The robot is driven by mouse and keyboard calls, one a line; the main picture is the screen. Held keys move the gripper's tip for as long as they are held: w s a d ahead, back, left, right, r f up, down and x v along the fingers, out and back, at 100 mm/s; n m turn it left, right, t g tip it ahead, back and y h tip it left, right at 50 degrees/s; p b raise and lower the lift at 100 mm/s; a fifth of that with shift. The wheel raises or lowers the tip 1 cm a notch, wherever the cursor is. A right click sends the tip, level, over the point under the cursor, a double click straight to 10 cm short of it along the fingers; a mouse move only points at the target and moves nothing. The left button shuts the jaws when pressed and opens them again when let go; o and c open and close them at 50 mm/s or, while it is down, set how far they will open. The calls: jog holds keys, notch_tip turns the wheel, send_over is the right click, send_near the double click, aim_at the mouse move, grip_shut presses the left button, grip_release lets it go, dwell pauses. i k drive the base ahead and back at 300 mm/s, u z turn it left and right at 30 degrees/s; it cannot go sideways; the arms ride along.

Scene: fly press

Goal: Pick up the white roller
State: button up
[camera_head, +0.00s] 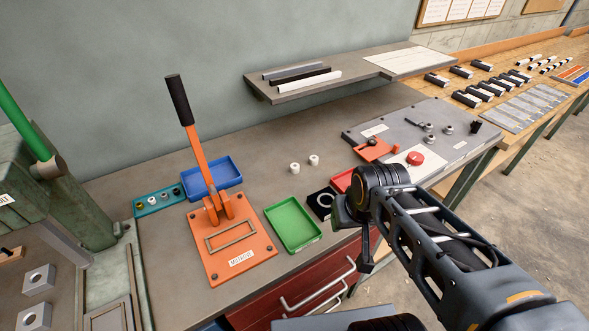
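Two small white rollers stand apart on the grey bench behind the green tray, one on the left (294,168) and one on the right (314,160). A teal holder (148,213) at the left carries several small pieces, at least one of them whitish. My gripper (362,245) hangs over the front edge of the bench, to the right of the green tray, apart from the white rollers. One dark finger shows pointing down; the rest is hidden by the wrist, so its opening cannot be told.
An orange lever press (233,262) stands left of the green tray (291,238), with a blue tray (212,181) behind it. A black block with a white ring (322,199) and a red tray (342,181) lie near my wrist. A grey panel with a red button (414,158) is at right. The bench around the white rollers is clear.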

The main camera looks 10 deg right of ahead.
aim_at(294, 167)
jog(key=u, duration=1.9)
jog(key=k, duration=1)
jog(key=z, duration=1.1)
jog(key=i, duration=1)
